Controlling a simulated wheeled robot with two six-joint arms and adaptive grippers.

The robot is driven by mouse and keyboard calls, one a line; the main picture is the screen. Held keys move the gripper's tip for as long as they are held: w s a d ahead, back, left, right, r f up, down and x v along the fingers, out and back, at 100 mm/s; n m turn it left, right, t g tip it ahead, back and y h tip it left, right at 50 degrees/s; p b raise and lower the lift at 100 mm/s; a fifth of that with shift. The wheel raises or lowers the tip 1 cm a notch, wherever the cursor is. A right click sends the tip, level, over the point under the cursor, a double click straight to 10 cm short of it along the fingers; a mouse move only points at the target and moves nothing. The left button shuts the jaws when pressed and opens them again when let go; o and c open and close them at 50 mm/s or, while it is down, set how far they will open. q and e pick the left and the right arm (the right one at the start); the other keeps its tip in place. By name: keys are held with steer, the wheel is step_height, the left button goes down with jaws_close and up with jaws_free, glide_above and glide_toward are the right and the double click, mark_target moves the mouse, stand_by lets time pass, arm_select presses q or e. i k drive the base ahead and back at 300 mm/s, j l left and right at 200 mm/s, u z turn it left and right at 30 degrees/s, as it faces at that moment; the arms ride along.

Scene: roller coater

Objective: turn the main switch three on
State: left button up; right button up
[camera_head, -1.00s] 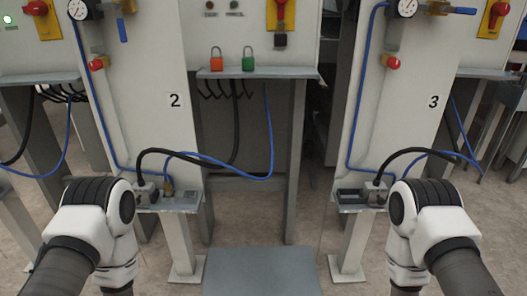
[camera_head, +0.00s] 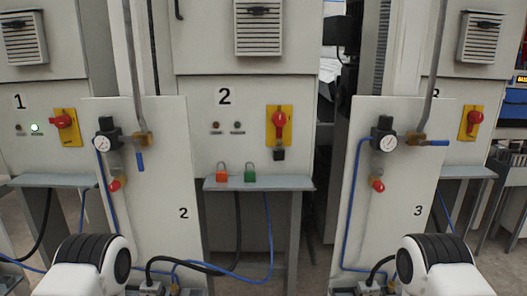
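The main switch three (camera_head: 473,122) is a red rotary handle on a yellow plate, at the right on the cabinet whose number is partly hidden behind a pipe. Its handle looks roughly upright, slightly slanted; it is small in the picture. Switch two (camera_head: 280,122) is the same kind on the middle cabinet, handle upright, with a dark block hanging below it. Switch one (camera_head: 64,122) has its handle turned sideways, next to a lit green lamp (camera_head: 35,128). Neither gripper shows in the head view; only my arm links show at the bottom left and right.
Panel 3 (camera_head: 405,195) stands forward, left of switch three, with a gauge (camera_head: 384,147), a blue-handled valve (camera_head: 432,143) and a pipe. A shelf (camera_head: 298,184) holds an orange padlock (camera_head: 222,173) and a green padlock (camera_head: 250,173). Blue hoses and black cables hang low.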

mark_target(474, 116)
steer(key=l+z, duration=0.1)
steer(key=z, duration=0.9)
